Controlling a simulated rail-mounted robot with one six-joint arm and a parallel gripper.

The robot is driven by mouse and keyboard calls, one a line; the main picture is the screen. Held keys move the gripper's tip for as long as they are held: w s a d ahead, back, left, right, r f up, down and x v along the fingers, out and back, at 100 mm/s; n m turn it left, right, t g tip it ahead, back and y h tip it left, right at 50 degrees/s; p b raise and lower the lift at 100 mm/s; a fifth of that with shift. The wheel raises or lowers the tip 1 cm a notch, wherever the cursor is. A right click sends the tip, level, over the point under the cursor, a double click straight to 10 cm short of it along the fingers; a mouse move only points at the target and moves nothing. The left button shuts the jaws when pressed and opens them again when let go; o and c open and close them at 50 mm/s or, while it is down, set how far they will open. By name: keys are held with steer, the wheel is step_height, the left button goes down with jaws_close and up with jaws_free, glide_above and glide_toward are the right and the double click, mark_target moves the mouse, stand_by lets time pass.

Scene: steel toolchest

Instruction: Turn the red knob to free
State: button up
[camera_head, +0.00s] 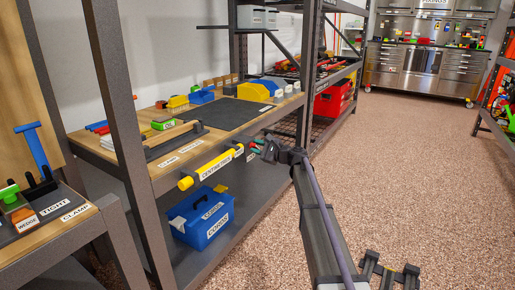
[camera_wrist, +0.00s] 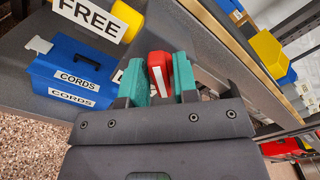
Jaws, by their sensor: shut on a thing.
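The red knob (camera_wrist: 157,60) with a white stripe shows in the wrist view, between the two green fingertips of my gripper (camera_wrist: 160,78). My gripper is shut on the knob. In the head view my gripper (camera_head: 262,146) is at the bench's front edge, and the knob is mostly hidden there.
A blue CORDS box (camera_head: 201,218) stands on the lower shelf. A steel upright (camera_head: 308,75) rises just beyond my gripper. The floor to the right is open.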

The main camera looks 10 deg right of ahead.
steer(key=n, duration=0.4)
steer(key=shift+s+f+n, duration=0.1)
steer(key=shift+f+n, duration=0.05)
steer(key=shift+n, duration=0.15)
steer(key=shift+f+n, duration=0.1)
steer(key=shift+n, duration=1.8)
steer(key=o, duration=0.7)
steer(key=v, duration=1)
steer(key=shift+s+d, duration=0.25)
steer(key=shift+s, duration=0.05)
